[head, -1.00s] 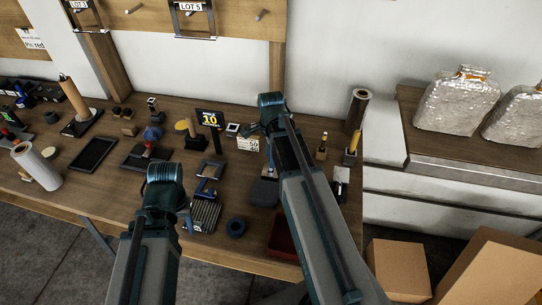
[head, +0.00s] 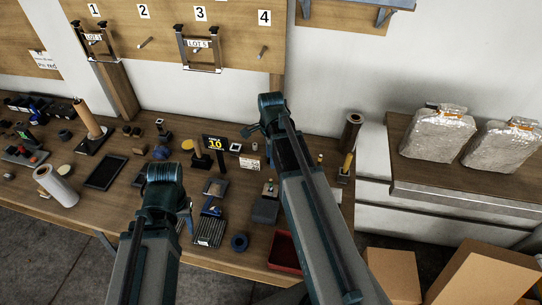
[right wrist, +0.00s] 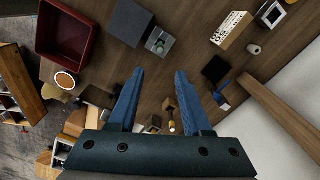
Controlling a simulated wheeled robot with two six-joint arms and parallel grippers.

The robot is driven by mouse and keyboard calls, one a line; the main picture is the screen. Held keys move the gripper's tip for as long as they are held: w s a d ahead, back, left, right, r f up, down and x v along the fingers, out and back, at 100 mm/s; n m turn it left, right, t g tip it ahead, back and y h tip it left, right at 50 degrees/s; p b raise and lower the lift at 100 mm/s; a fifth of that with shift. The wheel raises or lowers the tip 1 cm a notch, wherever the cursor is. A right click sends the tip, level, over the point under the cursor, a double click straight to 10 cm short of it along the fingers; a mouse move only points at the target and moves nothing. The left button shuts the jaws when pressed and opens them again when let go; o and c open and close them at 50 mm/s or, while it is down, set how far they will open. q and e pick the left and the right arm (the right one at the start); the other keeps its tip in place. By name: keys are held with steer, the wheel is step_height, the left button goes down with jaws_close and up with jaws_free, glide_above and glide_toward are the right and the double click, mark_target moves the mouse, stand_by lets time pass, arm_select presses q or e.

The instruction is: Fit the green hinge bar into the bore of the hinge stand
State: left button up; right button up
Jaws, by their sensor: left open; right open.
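A small grey block with a green piece on top (head: 270,188) stands on the bench, right of centre. It also shows in the right wrist view (right wrist: 160,42), beyond my fingertips. I cannot tell for sure whether it is the hinge stand or whether the green piece is the hinge bar. My right gripper (head: 250,129) is over the bench; its two blue fingers are apart and empty in the right wrist view (right wrist: 157,88). My left gripper (head: 188,212) is low at the left, over the bench front; its fingers are mostly hidden by its own wrist.
A red tray (head: 283,251) lies at the bench's front right, beside a dark grey block (head: 265,211). Cardboard boxes (head: 391,275) stand right of the bench.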

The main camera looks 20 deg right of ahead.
steer(key=s+a+n, duration=0.7)
steer(key=a+n, duration=0.3)
steer(key=n, duration=0.2)
steer(key=s+a+n+h, duration=0.1)
steer(key=s+a+n, duration=0.5)
steer(key=a+n, duration=0.5)
steer(key=shift+s+a+n, duration=0.25)
steer(key=shift+s+n, duration=0.1)
steer(key=shift+n, duration=0.05)
